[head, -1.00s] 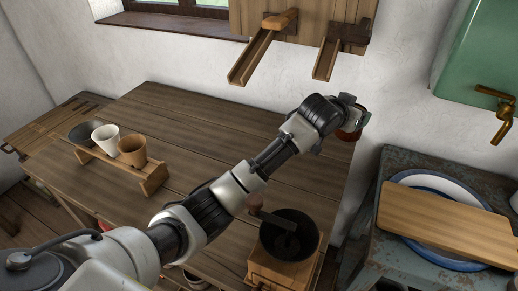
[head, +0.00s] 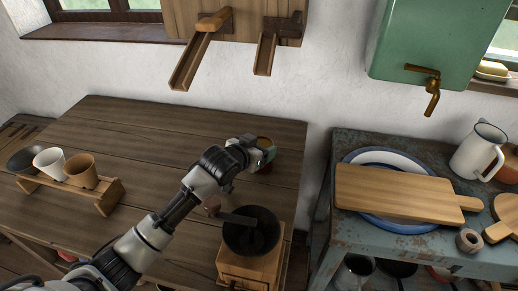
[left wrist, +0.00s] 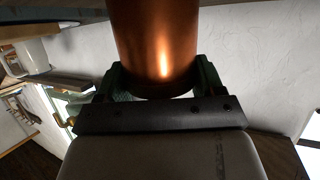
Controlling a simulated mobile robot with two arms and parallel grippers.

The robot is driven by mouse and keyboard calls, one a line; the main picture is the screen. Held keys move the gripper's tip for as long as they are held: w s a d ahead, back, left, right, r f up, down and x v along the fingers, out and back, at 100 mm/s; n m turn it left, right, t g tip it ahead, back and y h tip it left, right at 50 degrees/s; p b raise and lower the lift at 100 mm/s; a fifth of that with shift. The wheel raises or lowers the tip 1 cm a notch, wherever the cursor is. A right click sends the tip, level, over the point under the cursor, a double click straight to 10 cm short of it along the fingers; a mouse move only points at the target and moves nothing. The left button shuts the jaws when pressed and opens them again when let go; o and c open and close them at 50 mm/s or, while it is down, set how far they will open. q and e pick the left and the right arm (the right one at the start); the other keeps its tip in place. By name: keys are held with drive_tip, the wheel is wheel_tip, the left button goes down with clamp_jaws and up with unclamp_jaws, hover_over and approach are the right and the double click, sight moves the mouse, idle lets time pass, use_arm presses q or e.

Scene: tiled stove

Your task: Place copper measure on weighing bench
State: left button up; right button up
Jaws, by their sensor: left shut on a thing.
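My left gripper (head: 264,150) is shut on the copper measure (left wrist: 157,40), a smooth, shiny copper cylinder. In the left wrist view the two green fingers stand on either side of its lower part as pictured. In the head view the gripper is over the back right of the wooden table (head: 200,125), and little of the measure shows there. Whether it touches the tabletop I cannot tell. I also cannot tell which surface is the weighing bench. My right gripper is not in view.
A grinder (head: 252,240) stands at the table's front right, close to my arm. A wooden rack (head: 105,198) with several cups is at the left. A blue worn bench (head: 345,245) at the right carries a basin, a cutting board (head: 395,192) and a jug (head: 478,150).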

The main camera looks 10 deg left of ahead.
use_arm(q)
drive_tip(key=shift+f, duration=0.25)
drive_tip(key=shift+f, duration=0.15)
drive_tip(key=o, duration=1.1)
drive_tip(key=shift+c, duration=0.2)
drive_tip(key=v, duration=1.2)
